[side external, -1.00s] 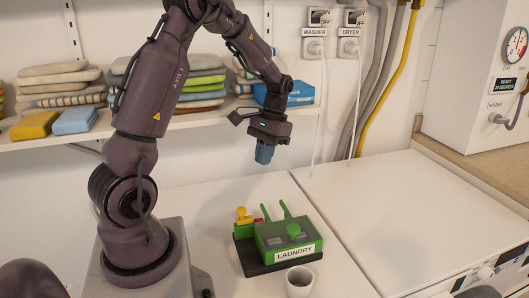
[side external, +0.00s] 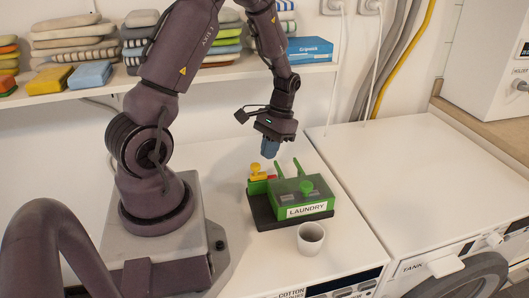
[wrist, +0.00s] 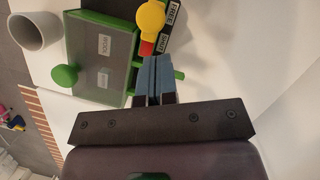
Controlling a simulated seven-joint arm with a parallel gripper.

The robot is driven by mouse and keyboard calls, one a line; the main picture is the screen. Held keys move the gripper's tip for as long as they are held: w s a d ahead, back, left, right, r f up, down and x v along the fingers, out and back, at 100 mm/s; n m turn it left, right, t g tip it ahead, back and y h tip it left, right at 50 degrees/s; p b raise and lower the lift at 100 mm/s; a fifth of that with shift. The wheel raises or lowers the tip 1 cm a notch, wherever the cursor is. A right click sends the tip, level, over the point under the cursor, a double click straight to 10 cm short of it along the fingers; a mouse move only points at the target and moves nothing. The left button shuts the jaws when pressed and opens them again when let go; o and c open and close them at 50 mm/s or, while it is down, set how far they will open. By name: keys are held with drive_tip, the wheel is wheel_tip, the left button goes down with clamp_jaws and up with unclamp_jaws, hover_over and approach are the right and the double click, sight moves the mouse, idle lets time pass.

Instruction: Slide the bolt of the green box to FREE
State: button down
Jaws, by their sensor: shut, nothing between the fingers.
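The green box (side external: 270,212) labelled LAUNDRY stands on the white machine top, with a see-through lid and a green lid knob (side external: 306,187). Its bolt has a yellow knob (side external: 255,168), also in the wrist view (wrist: 150,15), and a red part (wrist: 147,48). In the wrist view the yellow knob appears beside the FREE label (wrist: 176,13) and the red part beside the SHUT label (wrist: 164,43). My gripper (side external: 270,152) is shut and empty, above the back of the box. In the wrist view its blue fingertips (wrist: 155,62) appear close to the red part; I cannot tell if they touch.
Two green upright prongs (side external: 279,169) rise at the back of the box near my gripper. A white cup (side external: 311,240) stands in front of the box. A shelf with folded cloths (side external: 78,40) and a blue carton (side external: 309,49) runs behind. The machine top at right (side external: 400,165) is clear.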

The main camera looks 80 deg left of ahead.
drive_tip(key=shift+s+d+f, duration=0.1)
drive_tip(key=shift+s+d, duration=0.3)
drive_tip(key=shift+s, duration=0.35)
drive_tip(key=shift+s+d+f, duration=0.1)
drive_tip(key=shift+s+d, duration=0.1)
drive_tip(key=shift+s, duration=0.95)
